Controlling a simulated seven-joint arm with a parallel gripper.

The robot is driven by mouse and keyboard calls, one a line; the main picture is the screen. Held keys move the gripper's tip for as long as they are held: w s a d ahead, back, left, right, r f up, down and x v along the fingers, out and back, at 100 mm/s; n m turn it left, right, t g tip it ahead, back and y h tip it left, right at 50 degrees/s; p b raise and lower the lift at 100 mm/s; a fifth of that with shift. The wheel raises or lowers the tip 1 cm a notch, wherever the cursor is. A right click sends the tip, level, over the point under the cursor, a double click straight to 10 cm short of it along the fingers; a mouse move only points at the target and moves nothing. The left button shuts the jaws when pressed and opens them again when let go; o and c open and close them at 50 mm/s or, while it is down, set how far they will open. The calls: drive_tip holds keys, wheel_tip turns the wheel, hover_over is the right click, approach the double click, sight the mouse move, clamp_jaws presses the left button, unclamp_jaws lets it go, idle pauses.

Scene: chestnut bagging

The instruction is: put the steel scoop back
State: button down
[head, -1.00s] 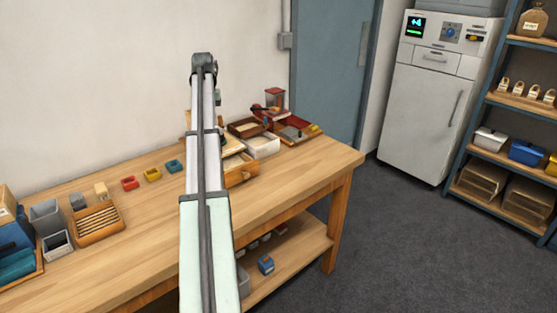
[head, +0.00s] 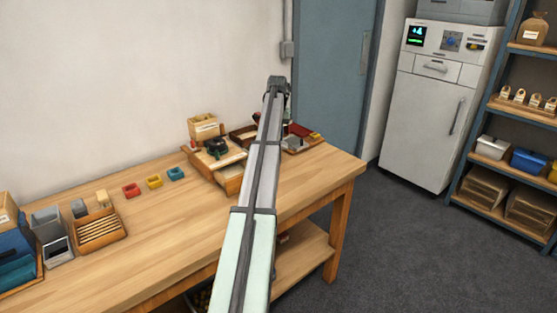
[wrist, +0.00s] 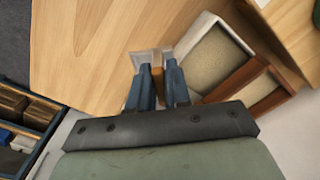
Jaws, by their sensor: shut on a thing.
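In the wrist view my gripper (wrist: 156,62) is shut, its blue fingers close together over the bare wooden bench top. A narrow brown piece, which I take for the handle of the steel scoop (wrist: 158,80), shows between the fingers. Pale grey pieces show at the fingertips; I cannot tell whether they are fingertip pads or scoop metal. The rest of the scoop is hidden. In the head view my arm reaches over the right part of the bench, and my gripper is hidden behind it.
A white-walled box (wrist: 203,25) with tan contents and a brown wooden box (wrist: 275,98) lie right of my gripper in the wrist view. In the head view a wooden stand (head: 200,160) is left of my arm and a tray (head: 312,149) right. The bench middle (head: 165,215) is clear.

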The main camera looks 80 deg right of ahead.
drive_tip(key=shift+f, duration=4.3)
drive_tip(key=shift+f, duration=0.1)
drive_tip(key=c, duration=1.1)
unclamp_jaws()
wheel_tip(320, 180, up, 12)
drive_tip(key=shift+r, duration=0.15)
